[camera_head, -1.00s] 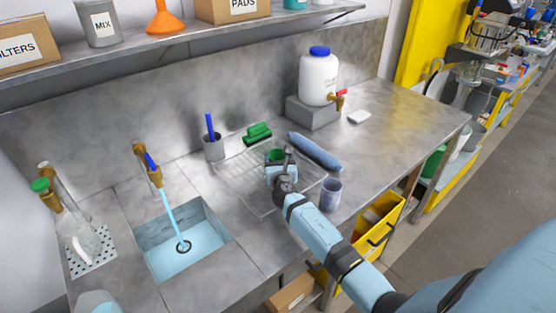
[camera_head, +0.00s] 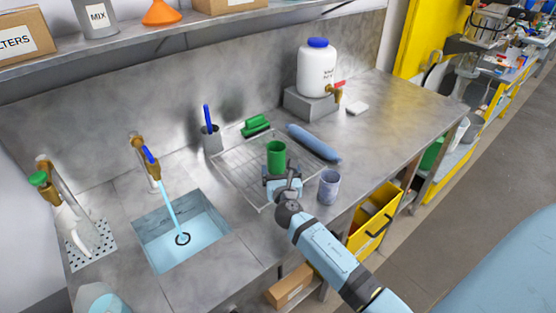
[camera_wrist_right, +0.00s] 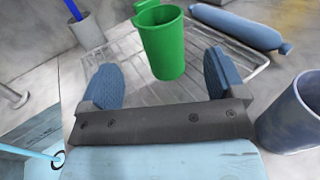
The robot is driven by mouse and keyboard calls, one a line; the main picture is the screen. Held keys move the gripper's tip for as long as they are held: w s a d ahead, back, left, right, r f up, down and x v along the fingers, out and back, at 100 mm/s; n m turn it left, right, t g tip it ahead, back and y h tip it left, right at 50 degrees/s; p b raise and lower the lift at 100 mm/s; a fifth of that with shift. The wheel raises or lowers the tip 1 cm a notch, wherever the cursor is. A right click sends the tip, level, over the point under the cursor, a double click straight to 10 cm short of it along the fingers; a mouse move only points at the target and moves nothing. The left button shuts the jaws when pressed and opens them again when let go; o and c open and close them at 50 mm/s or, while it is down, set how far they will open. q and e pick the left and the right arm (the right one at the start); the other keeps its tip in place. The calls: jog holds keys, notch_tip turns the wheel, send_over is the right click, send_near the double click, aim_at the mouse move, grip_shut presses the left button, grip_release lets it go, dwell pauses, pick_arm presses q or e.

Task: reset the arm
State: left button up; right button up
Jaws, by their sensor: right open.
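My right gripper (camera_head: 282,185) is open over the front edge of the wire drying rack (camera_head: 232,174). In the right wrist view its two blue fingers (camera_wrist_right: 163,85) are spread wide with nothing between their pads. A green cup (camera_head: 276,157) stands upright on the rack just beyond the fingertips; it also shows in the right wrist view (camera_wrist_right: 163,45). My left gripper is not in view.
A grey-blue cup (camera_head: 329,187) stands close right of the gripper. A blue rolled bundle (camera_head: 314,142) and green brush (camera_head: 256,125) lie behind. Water runs from a tap (camera_head: 147,160) into the sink (camera_head: 205,238) at left. The counter's right end is mostly clear.

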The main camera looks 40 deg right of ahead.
jog(key=shift+v, duration=1.2)
